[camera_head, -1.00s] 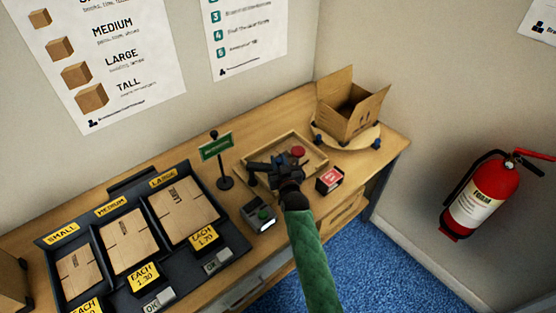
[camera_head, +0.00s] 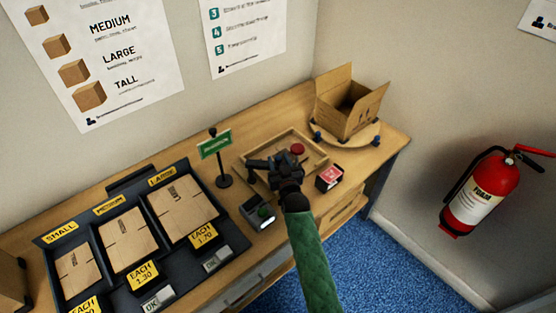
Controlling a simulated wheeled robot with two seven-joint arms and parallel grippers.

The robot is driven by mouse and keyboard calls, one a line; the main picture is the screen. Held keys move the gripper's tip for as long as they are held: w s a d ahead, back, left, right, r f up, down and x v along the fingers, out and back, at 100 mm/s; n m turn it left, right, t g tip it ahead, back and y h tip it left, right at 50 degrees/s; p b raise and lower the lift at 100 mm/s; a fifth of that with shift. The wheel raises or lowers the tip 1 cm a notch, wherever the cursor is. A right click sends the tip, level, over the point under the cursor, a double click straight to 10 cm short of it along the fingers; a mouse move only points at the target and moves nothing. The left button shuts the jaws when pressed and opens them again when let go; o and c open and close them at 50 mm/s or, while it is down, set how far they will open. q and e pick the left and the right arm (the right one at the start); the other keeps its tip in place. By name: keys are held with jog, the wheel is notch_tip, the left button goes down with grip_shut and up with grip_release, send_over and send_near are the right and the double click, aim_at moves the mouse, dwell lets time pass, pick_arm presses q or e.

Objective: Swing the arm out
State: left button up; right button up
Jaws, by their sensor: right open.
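My right arm, in a green sleeve, reaches up from the bottom of the head view. Its dark right gripper (camera_head: 268,168) is open, with nothing seen between the fingers, over the left front part of a shallow wooden tray (camera_head: 318,152). A round red object (camera_head: 297,150) shows just behind the gripper, at the tray. A small red-topped box (camera_head: 329,177) stands right of the gripper. My left gripper is out of view.
An open carton (camera_head: 348,105) stands on a round wooden turntable (camera_head: 358,135) at the back right. A green sign on a stand (camera_head: 216,148) stands left of the gripper. A black rack (camera_head: 195,265) of flat cartons fills the left. A fire extinguisher (camera_head: 482,190) is at the right wall.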

aim_at(279, 162)
jog(key=b+v, duration=0.1)
jog(key=v, duration=0.4)
jog(key=shift+f+b, duration=0.15)
jog(key=shift+b, duration=0.25)
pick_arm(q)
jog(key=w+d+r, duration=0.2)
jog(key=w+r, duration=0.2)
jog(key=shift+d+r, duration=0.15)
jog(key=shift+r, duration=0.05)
pick_arm(e)
jog(key=shift+v, duration=0.8)
